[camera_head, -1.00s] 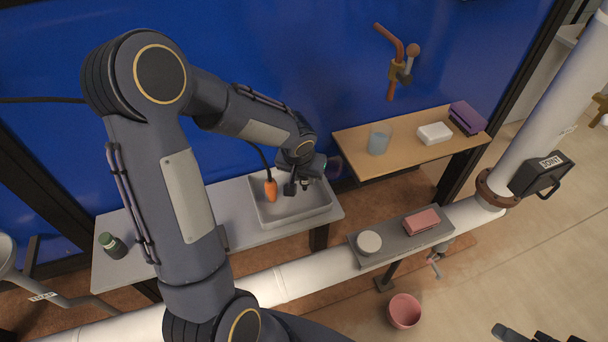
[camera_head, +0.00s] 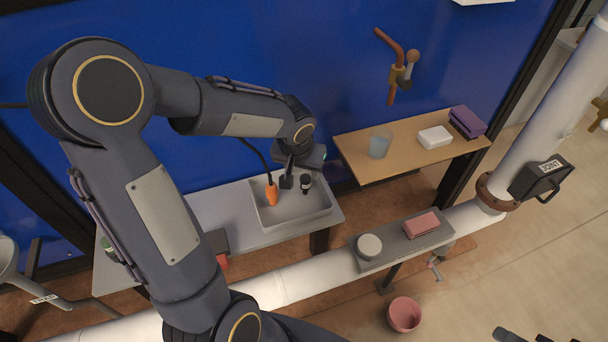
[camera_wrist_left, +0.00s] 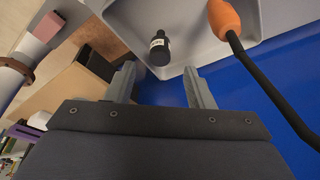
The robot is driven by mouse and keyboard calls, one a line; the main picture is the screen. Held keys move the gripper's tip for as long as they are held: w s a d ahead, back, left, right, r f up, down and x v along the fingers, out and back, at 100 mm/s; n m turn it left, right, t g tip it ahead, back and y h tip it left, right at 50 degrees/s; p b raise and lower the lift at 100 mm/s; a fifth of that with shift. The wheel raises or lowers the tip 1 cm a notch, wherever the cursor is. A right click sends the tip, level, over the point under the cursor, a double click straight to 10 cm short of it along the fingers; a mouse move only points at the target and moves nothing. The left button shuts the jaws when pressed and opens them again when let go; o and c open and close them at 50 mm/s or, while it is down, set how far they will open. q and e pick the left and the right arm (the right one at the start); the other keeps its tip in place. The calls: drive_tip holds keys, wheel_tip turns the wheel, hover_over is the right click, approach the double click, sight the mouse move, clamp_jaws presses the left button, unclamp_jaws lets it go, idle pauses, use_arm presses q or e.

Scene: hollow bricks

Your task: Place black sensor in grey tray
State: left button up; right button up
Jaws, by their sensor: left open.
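The black sensor (camera_head: 305,184) is a small dark cylinder with a white label. It appears to be inside the grey tray (camera_head: 262,222), near its back right part. It also shows in the left wrist view (camera_wrist_left: 159,48), just beyond the fingertips and apart from them. My left gripper (camera_head: 292,178) is over the tray's back side. Its two fingers (camera_wrist_left: 161,86) are spread with nothing between them. Dark parts at the bottom right edge may be my right gripper (camera_head: 508,335); most of it is cut off.
An orange plug (camera_head: 271,194) on a black cable hangs at the tray's left part. A wooden shelf to the right holds a cup (camera_head: 380,143), a white block (camera_head: 434,135) and a purple item (camera_head: 467,122). A white pipe (camera_head: 290,281) runs in front.

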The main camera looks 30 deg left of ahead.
use_arm(q)
drive_tip(key=s+d+r+h, duration=0.2)
drive_tip(key=s+r, duration=0.7)
drive_tip(key=s, duration=0.2)
drive_tip(key=s+d+t+h, duration=0.2)
drive_tip(key=s+d, duration=0.2)
drive_tip(key=s, duration=0.5)
drive_tip(key=shift+s+d+f+m+h, duration=0.2)
drive_tip(key=shift+d+m+h, duration=0.1)
drive_tip(key=shift+m, duration=0.1)
drive_tip(key=shift+c, duration=0.2)
